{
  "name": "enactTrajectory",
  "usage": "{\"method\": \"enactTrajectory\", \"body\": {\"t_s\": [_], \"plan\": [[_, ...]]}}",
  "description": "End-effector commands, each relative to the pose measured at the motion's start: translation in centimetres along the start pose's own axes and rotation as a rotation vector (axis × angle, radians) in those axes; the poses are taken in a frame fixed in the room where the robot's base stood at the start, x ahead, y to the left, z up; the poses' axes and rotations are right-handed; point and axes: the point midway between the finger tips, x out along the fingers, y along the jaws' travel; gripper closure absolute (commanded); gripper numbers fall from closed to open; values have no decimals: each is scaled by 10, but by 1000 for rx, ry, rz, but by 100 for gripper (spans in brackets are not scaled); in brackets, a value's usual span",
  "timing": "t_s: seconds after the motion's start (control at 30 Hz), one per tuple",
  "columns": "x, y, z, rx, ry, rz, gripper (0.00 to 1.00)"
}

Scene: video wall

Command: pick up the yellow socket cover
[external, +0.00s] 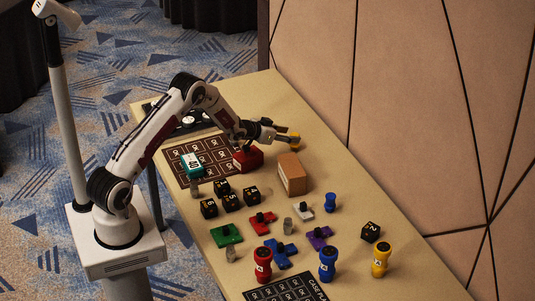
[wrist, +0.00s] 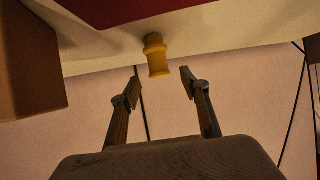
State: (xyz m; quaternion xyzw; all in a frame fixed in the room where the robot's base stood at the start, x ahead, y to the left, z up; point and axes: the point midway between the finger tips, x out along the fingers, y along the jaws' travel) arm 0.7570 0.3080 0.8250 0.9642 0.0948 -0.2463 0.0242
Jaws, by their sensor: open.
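The yellow socket cover (wrist: 156,55) is a small flanged cylinder standing near the wall-side edge of the table. In the external view it shows as a small yellow shape (external: 295,139) at the end of my gripper (external: 282,136), partly hidden by the fingers. In the wrist view my gripper (wrist: 161,78) is open and empty, its two fingertips apart. The cover lies just beyond the fingertips, roughly centred across the gap, with no visible contact. My gripper is low over the table, pointing toward the wall side.
A brown box (external: 292,174) and a red block (external: 247,160) stand close to my gripper; the brown box (wrist: 28,60) fills the left of the wrist view. The wall (external: 390,110) is beyond the table edge. Several coloured pieces and black cubes (external: 209,208) occupy the nearer table.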

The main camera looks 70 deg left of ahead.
Motion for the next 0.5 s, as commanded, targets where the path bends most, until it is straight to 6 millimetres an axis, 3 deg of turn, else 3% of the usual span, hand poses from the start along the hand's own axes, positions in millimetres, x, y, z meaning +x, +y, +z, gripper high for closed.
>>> {"method": "enactTrajectory", "body": {"t_s": [0.2,0.5], "plan": [[12,0,0,0,0,0,55],[14,0,0,0,0,0,55]]}}
